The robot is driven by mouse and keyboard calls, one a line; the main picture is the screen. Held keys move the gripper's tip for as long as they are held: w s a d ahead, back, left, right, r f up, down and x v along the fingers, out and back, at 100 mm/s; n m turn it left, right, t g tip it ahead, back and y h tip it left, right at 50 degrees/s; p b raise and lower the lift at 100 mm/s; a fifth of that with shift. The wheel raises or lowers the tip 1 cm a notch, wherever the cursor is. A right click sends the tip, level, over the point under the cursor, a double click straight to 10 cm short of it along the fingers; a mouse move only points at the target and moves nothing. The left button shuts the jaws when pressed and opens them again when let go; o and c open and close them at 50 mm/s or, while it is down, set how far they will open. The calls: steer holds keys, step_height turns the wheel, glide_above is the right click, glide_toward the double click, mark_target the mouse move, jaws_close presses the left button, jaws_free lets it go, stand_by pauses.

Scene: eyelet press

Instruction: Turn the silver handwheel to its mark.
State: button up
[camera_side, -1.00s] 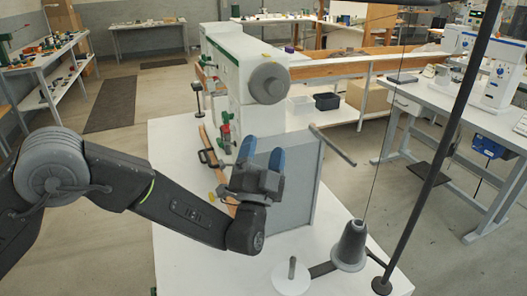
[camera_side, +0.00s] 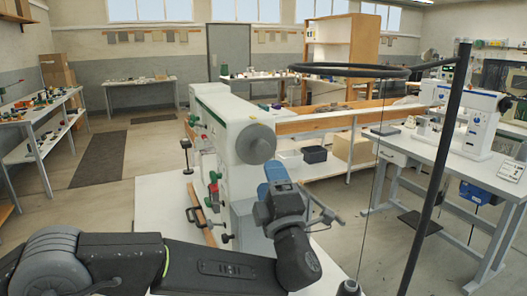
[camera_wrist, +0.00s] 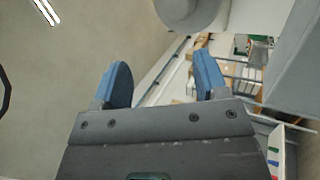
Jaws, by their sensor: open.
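The silver handwheel (camera_side: 256,144) is a grey disc on the end of the white and green machine (camera_side: 220,118) in the side view. Its mark cannot be made out. My gripper (camera_side: 276,172), with blue fingers, is just below and slightly right of the wheel in that picture, and appears apart from it. In the wrist view my gripper (camera_wrist: 163,78) is open, with nothing between its fingers. A rounded grey part, probably the handwheel (camera_wrist: 187,8), shows beyond the fingertips at the top edge, partly cut off.
A dark pole (camera_side: 434,170) with a ring-shaped arm rises at the right front. A thread cone (camera_side: 348,288) is at its foot, mostly cut off. A bar with a dark grip (camera_side: 325,208) sticks out right of my gripper. Red-and-green parts stand along the machine's left.

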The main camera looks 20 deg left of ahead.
mark_target(262, 150)
steer(key=s+d+r+n+g+h, duration=0.1)
steer(key=d+n+g, duration=0.15)
steer(key=n, duration=1.15)
steer(key=s+d+r+n+g+h, duration=0.1)
steer(key=d+r+n+g, duration=0.15)
steer(key=n, duration=1.05)
steer(key=x, duration=0.9)
steer(key=f+x, duration=0.1)
steer(key=x, duration=0.4)
steer(key=shift+a, duration=0.2)
steer(key=shift+c, duration=0.2)
steer(key=c, duration=0.9)
